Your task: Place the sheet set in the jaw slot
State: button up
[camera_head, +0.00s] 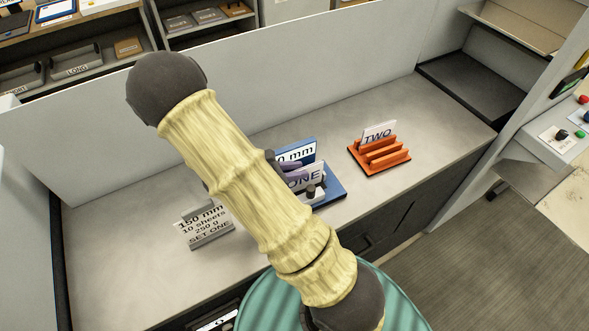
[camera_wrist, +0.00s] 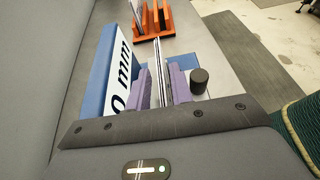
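The sheet set, a white card marked ONE (camera_head: 306,177), stands upright at the blue fixture (camera_head: 334,190). In the wrist view the sheet set (camera_wrist: 160,67) is a thin edge-on strip between the two purple finger pads of my gripper (camera_wrist: 161,86). In the head view my gripper (camera_head: 289,171) reaches the sheet set from the left, partly hidden by my arm. Whether both pads touch the sheets is unclear. The fixture has a tall blue plate marked mm (camera_wrist: 119,68) and a dark round knob (camera_wrist: 199,80). The jaw slot itself is hidden, so seating cannot be told.
An orange rack (camera_head: 383,154) holding a card marked TWO (camera_head: 378,132) stands to the right. A low grey partition (camera_head: 80,130) runs behind the counter (camera_head: 130,260).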

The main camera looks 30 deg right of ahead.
jog(key=shift+o, duration=0.4)
jog(key=shift+r, duration=0.25)
jog(key=b+v, duration=0.2)
jog(key=v, duration=1)
jog(key=shift+f, duration=0.15)
